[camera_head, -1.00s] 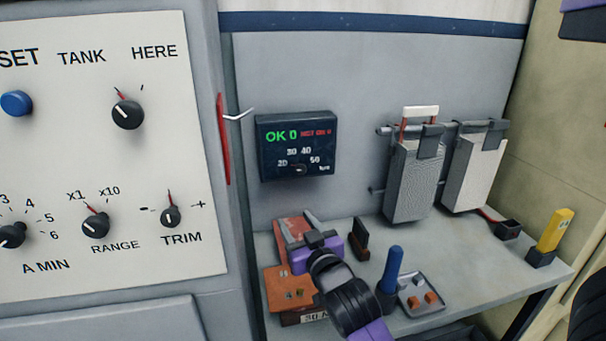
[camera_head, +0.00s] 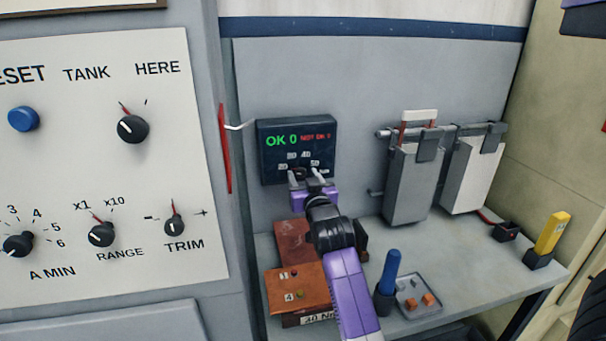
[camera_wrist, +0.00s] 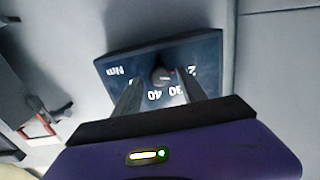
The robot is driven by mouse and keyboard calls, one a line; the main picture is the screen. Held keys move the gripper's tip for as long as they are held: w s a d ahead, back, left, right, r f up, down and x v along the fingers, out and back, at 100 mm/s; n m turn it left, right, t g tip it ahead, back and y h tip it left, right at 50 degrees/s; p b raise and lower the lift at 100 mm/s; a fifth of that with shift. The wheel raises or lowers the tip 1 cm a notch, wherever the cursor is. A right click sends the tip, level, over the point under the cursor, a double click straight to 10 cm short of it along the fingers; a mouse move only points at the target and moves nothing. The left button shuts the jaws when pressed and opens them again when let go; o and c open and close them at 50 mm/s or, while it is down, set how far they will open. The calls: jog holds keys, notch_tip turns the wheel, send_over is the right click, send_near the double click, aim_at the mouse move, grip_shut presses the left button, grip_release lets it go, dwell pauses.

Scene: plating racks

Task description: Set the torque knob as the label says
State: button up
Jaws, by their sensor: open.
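The dark torque box (camera_head: 265,165) hangs on the grey back panel, with "OK 0" in green, "NOT OK" in red and scale numbers 20 to 50. Its small dark torque knob (camera_wrist: 161,75) sits between my fingertips in the wrist view, where the box (camera_wrist: 208,48) looks upside down. My gripper (camera_head: 307,178) is open, its fingers at the lower front of the box, one on each side of the knob; contact is not clear. The knob's pointer direction is hard to tell. The label (camera_head: 318,318) on the brown block's front, partly hidden by my arm, seems to read "30 N".
The brown block (camera_head: 292,277) stands on the grey shelf (camera_head: 450,285) below the box. A blue-handled tool (camera_head: 391,268), a small tray (camera_head: 408,304) and a yellow tool (camera_head: 551,232) stand to the right. Two grey boxes hang behind. A knob panel (camera_head: 60,140) is at left.

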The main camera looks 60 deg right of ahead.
jog(key=shift+w+d, duration=0.15)
jog(key=shift+d, duration=0.05)
grip_shut()
dwell(0.3)
jog(key=m+b, duration=0.3)
jog(key=m, duration=0.2)
jog(key=shift+f+b, duration=0.15)
jog(key=shift+b, duration=0.15)
jog(key=shift+m+b, duration=1.2)
jog(key=shift+m, duration=1.1)
